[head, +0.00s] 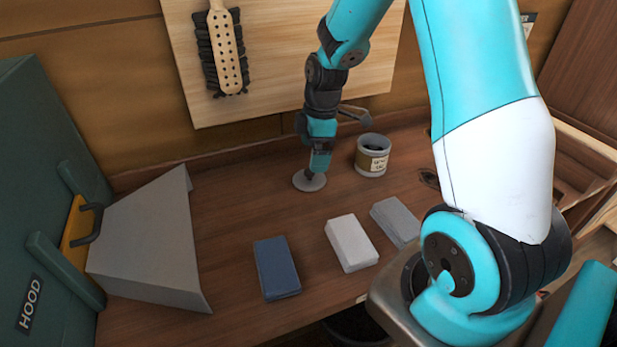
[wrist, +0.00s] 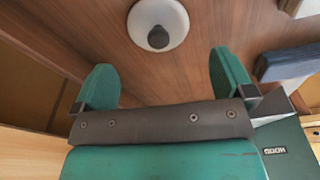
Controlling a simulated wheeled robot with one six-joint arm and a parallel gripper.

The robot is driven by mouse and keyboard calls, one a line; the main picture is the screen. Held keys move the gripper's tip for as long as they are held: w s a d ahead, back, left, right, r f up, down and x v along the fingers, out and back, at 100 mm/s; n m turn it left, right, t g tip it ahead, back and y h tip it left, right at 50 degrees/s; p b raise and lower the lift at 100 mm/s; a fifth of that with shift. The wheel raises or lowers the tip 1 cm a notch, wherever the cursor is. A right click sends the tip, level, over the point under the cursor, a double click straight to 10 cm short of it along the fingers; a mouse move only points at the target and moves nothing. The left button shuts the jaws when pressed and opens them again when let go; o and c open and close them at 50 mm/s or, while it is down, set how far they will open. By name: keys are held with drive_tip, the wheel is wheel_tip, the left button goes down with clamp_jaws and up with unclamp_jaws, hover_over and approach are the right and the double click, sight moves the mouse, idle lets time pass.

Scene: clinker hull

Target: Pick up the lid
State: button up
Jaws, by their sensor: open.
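The lid (head: 307,184) is a flat, round, light grey disc lying on the wooden bench top.
A labelled pot (head: 372,155) stands close right of my gripper. Blue (head: 277,268), white (head: 351,243) and grey (head: 395,221) blocks lie nearer the front. A grey sloped hood (head: 150,240) and green cabinet (head: 45,180) stand left. A brush (head: 222,48) hangs on the back board.

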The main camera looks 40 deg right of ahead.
sight(309, 176)
drive_tip(key=shift+w+a+f+p, duration=0.1)
drive_tip(key=shift+a+f+p, duration=0.05)
drive_tip(key=shift+f, duration=1)
drive_tip(key=shift+w+a+f+p, duration=0.1)
drive_tip(key=shift+w+f+p, duration=0.1)
drive_tip(key=shift+f, duration=0.9)
drive_tip(key=shift+w+a+f+p, duration=0.1)
drive_tip(key=shift+a+f+p, duration=0.05)
drive_tip(key=shift+f, duration=1)
drive_tip(key=c, duration=0.7)
drive_tip(key=shift+r, duration=0.1)
